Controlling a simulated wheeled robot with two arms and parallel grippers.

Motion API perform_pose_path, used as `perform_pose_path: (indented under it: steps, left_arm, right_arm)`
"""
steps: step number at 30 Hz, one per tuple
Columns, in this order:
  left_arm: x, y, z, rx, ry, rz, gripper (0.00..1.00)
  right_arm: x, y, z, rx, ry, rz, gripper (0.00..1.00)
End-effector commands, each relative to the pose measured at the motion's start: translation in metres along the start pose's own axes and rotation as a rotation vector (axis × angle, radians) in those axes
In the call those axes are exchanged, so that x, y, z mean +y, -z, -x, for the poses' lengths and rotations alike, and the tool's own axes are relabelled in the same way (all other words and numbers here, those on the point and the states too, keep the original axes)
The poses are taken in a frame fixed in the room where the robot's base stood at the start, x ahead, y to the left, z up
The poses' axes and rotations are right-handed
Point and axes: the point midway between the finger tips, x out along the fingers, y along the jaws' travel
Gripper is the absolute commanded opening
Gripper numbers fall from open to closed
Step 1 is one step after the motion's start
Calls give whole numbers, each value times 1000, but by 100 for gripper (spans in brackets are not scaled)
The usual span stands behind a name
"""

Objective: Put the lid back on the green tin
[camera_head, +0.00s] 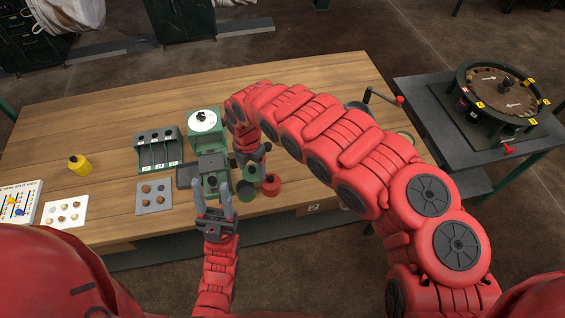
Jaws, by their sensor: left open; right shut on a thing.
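Small green tins (252,173) stand near the front edge of the table, beside a red tin (271,186). Another green tin (245,191) is just in front of them. My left gripper (212,196) is open at the front edge, fingers pointing away from me, just left of these tins. Green shows beyond its fingers, but I cannot tell whether it is a tin or part of the grey device behind. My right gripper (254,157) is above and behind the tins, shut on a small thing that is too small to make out. I cannot pick out the lid clearly.
A green scale with a white dial (203,122) and a green rack (158,150) stand behind. A yellow tin (79,165) and trays of small pieces (154,195) are at left. A round turntable (500,92) stands far right.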

Motion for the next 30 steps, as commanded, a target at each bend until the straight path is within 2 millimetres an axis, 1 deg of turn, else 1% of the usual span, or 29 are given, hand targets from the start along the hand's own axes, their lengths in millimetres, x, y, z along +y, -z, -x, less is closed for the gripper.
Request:
perform_pose_path:
  steps: [1,3,6,10,14,24,27,30]
  left_arm:
    - [0,0,-2,0,0,0,50]
    - [0,0,-3,0,0,0,50]
    - [0,0,-2,0,0,0,50]
    - [0,0,2,0,0,0,50]
    - [0,-2,10,0,0,0,50]
    - [2,-6,37,0,0,0,50]
    - [2,-7,42,0,0,0,50]
    - [2,-8,45,0,0,0,50]
  right_arm:
    - [10,10,3,-2,-3,1,25]
    - [17,19,5,-5,-1,-4,25]
    - [22,25,5,-9,0,-11,25]
    - [22,26,-1,-10,0,-12,25]
    - [22,26,-10,-9,1,-12,25]
    - [22,25,-46,-8,-1,-13,25]
    - [21,25,-55,-8,1,-12,25]
    - [21,26,-59,-8,1,-11,25]
